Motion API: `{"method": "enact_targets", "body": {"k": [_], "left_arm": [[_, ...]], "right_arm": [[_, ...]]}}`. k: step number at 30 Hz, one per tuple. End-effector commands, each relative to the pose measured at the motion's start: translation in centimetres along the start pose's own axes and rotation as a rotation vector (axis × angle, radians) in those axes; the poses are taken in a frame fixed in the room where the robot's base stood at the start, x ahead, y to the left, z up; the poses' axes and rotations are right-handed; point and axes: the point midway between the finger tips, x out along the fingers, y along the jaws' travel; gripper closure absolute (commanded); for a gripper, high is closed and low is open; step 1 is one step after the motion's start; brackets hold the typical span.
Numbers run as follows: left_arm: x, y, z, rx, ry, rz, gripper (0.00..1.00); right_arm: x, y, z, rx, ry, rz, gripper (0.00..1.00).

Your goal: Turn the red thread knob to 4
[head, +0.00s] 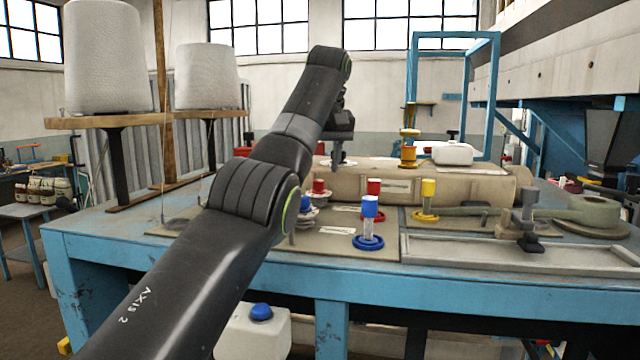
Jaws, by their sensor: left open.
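A red knob (374,187) stands upright on the blue workbench, just behind a blue-topped knob with a blue ring base (368,241). A second red-topped piece (319,186) stands to its left, partly hidden by my left arm. I cannot tell which is the red thread knob, and no dial numbers or pointer are readable. My left gripper (338,160) is open and empty, pointing down above and behind these red pieces, apart from them. Its fingers are small and partly hidden by its own body. My right gripper is not in view.
A yellow knob (428,187) stands to the right. Behind lies a long beige roll (470,186) with an orange spool (408,157) and a white container (452,154). A shallow grey tray (430,247) and dark clamp (527,222) occupy the right. Large white thread cones (103,60) stand left.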

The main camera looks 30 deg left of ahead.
Motion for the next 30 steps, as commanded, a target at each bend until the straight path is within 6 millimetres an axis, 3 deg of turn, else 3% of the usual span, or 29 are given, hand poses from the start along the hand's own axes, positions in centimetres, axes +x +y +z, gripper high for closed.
{"method": "enact_targets", "body": {"k": [2,8,19,30], "left_arm": [[1.5,0.0,0.0,0.0,0.0,0.0,0.56],[3.4,0.0,0.0,-0.001,0.0,0.0,0.56],[3.8,0.0,0.0,-0.001,0.001,0.001,0.56],[3.8,0.0,0.0,0.0,0.001,0.001,1.0]], "right_arm": [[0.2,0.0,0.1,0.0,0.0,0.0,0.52],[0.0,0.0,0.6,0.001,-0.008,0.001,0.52],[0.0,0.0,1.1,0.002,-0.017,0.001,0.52],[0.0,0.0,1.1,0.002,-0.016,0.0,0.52]]}}
